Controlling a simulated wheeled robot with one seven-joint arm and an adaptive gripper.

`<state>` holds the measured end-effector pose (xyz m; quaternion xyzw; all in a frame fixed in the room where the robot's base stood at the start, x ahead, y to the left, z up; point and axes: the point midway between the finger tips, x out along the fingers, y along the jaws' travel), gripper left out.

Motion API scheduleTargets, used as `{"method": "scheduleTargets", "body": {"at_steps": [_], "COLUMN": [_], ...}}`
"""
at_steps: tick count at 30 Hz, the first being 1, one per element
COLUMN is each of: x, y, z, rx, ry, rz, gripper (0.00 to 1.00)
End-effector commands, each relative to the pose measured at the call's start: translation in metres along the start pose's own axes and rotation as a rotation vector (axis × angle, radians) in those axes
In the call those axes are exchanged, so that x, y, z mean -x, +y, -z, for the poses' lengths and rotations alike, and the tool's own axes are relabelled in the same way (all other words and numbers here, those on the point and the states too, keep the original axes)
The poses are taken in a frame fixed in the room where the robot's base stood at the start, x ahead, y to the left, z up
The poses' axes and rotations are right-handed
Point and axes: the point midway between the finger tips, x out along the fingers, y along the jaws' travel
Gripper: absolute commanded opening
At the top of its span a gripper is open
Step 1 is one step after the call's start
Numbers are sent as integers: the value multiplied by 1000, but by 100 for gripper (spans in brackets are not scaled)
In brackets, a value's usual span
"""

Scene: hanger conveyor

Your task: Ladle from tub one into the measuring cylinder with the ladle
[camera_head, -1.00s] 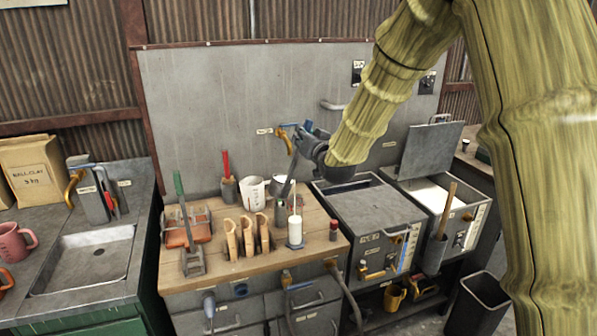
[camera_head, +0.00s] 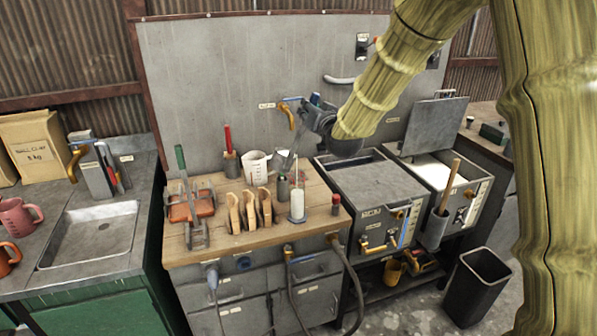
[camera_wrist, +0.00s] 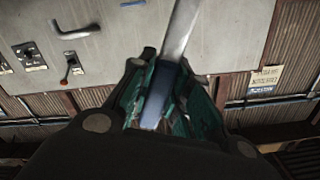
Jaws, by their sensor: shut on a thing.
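My gripper (camera_head: 318,122) is shut on the ladle's blue handle, which also shows between its green pads in the wrist view (camera_wrist: 155,105). The ladle's grey metal end (camera_head: 283,161) slants down to the left, above the back right of the workbench. The measuring cylinder (camera_head: 297,204), pale and narrow with a blue base, stands upright on the bench just below and right of it. Whether the ladle holds anything is too small to tell. Two tubs stand right of the bench: a nearer grey one (camera_head: 372,190) with its top partly open and one (camera_head: 470,188) with a raised lid and white contents.
A white jug (camera_head: 256,164), a pot with a red-handled tool (camera_head: 230,160), several wooden pieces (camera_head: 250,208) and a red-capped bottle (camera_head: 336,203) crowd the bench. The backboard (camera_head: 220,85) has a tap (camera_head: 290,113) near my gripper. A black bin (camera_head: 478,285) stands on the floor.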

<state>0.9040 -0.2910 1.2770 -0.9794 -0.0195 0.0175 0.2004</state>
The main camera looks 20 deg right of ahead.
Motion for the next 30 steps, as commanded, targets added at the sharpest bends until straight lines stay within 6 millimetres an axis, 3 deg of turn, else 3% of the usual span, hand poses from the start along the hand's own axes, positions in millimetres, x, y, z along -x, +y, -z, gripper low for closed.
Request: {"method": "scheduleTargets", "body": {"at_steps": [30], "x": [0], "y": [9], "z": [2], "rx": [-53], "ry": [2], "rz": [3], "gripper": [0]}}
